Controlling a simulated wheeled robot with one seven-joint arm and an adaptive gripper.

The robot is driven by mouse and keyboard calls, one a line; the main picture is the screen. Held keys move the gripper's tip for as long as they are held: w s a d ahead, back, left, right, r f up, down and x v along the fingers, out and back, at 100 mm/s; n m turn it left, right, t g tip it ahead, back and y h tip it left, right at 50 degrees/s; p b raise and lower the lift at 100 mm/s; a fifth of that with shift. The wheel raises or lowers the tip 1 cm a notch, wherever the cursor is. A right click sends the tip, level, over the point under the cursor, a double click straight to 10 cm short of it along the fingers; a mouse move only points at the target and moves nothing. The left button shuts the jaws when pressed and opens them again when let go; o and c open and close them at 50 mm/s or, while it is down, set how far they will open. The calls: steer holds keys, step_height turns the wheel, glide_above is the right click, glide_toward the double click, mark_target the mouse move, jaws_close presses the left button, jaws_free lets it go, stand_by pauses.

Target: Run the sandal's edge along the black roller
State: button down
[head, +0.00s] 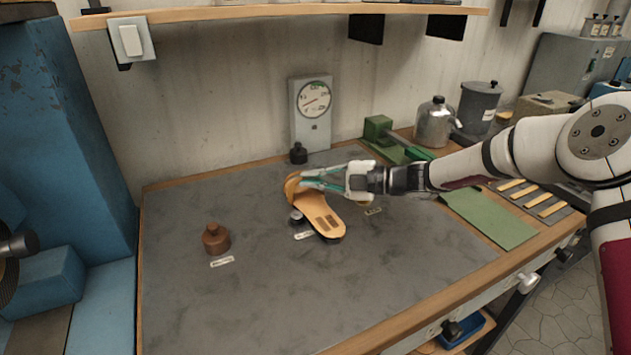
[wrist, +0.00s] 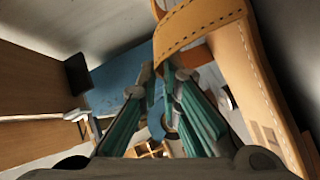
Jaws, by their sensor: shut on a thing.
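A tan sandal (head: 320,213) with dark patches on its sole is held above the grey bench mat, tilted, its strap end toward the back left. My gripper (head: 308,181) is shut on the sandal near its strap. In the wrist view the stitched strap (wrist: 200,28) passes beyond my teal fingers (wrist: 165,85), and the sole runs down the right side; the contact itself is hard to see. A small dark grey roller-like piece (head: 295,216) stands just left of the sandal, partly behind it. Whether they touch, and whether this is the black roller, I cannot tell.
A brown knobbed piece (head: 215,239) stands to the left on the mat (head: 250,310). A small black bottle-like piece (head: 298,154) stands before the dial gauge (head: 312,112). Green blocks and a metal can (head: 434,124) are behind my arm. The front of the mat is clear.

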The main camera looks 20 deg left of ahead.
mark_target(299, 172)
steer(key=shift+w+a+b, duration=0.65)
steer(key=shift+a+b, duration=0.05)
steer(key=shift+a, duration=0.25)
steer(key=shift+w+a+b, duration=0.65)
steer(key=shift+a, duration=0.25)
stand_by(1.6)
steer(key=shift+w+a+b, duration=0.4)
steer(key=shift+a, duration=0.1)
steer(key=shift+w+a+b, duration=0.55)
steer(key=shift+a, duration=0.15)
stand_by(0.4)
steer(key=shift+a, duration=0.25)
stand_by(1.1)
steer(key=shift+w+a+b, duration=0.3)
steer(key=shift+w+a, duration=0.05)
steer(key=shift+a, duration=0.2)
stand_by(1.0)
